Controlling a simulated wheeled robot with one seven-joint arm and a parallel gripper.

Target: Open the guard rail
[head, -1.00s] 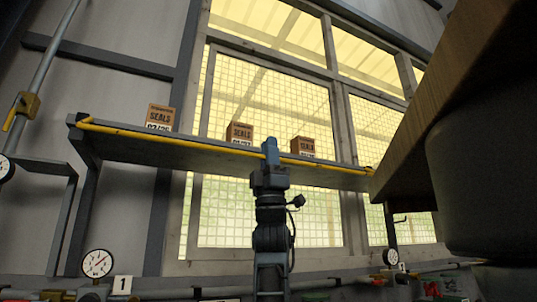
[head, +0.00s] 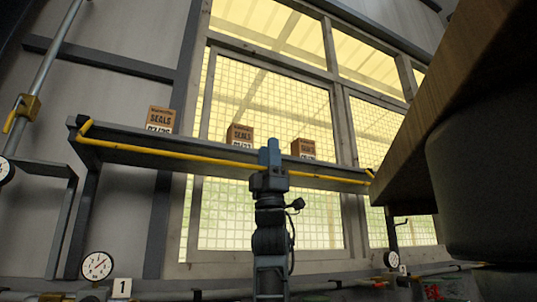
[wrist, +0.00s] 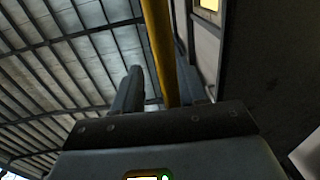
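The guard rail (head: 200,157) is a thin yellow bar along the front of a grey wall shelf (head: 115,132). Its short left end arm slants down from the shelf's upper edge, and the bar runs across the shelf's front face. My gripper (head: 269,153) is at the middle of the rail, fingers pointing up, with the bar crossing at finger height. In the wrist view the yellow bar (wrist: 162,50) passes between the two fingers (wrist: 160,88), close to the right one. A gap shows between bar and left finger, so the gripper looks open around it.
Three cardboard boxes marked SEALS stand on the shelf: left (head: 160,119), middle (head: 239,133) and right (head: 303,147). A large wooden-edged object (head: 440,110) blocks the upper right. Gauges (head: 97,265) and pipework line the bottom. A meshed window is behind the shelf.

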